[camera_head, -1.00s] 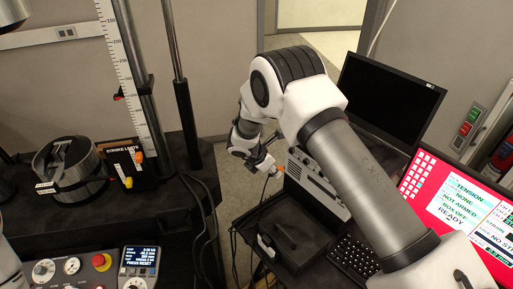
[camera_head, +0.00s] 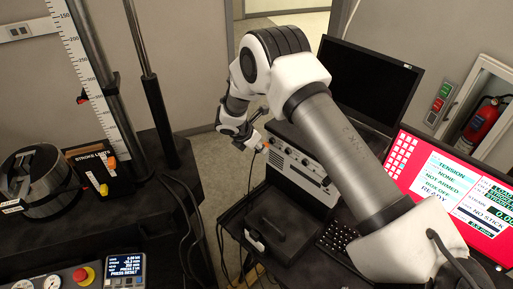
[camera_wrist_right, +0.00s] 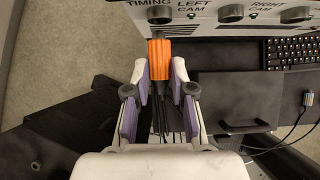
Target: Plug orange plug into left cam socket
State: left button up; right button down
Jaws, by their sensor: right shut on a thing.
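The orange plug (camera_wrist_right: 160,54) is held between the finger pads of my right gripper (camera_wrist_right: 159,72), which is shut on it. In the head view the plug (camera_head: 266,146) is a small orange spot at the tip of my right gripper (camera_head: 257,144), by the left end of the grey box (camera_head: 302,165). In the wrist view the plug's front end is at the socket under TIMING (camera_wrist_right: 159,14); whether it is inserted or just in front cannot be told. The left cam socket (camera_wrist_right: 231,14) is to its right and empty. My left gripper is out of view.
The right cam socket (camera_wrist_right: 297,14) is farther right. A dark case (camera_head: 284,226) and a keyboard (camera_head: 338,240) lie before the box. A black monitor (camera_head: 368,88) stands behind. A red-framed screen (camera_head: 455,195) is at right. Dark cables hang left of the case.

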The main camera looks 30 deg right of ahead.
jog(key=shift+s+r, duration=0.25)
dwell(0.6)
jog(key=shift+f, duration=0.1)
jog(key=shift+w+f, duration=0.1)
jog(key=shift+w, duration=0.15)
jog(key=shift+s, duration=0.1)
jog(key=shift+d, duration=0.8)
dwell(0.9)
jog(key=shift+w+r, duration=0.2)
jog(key=shift+w, duration=0.05)
dwell(0.3)
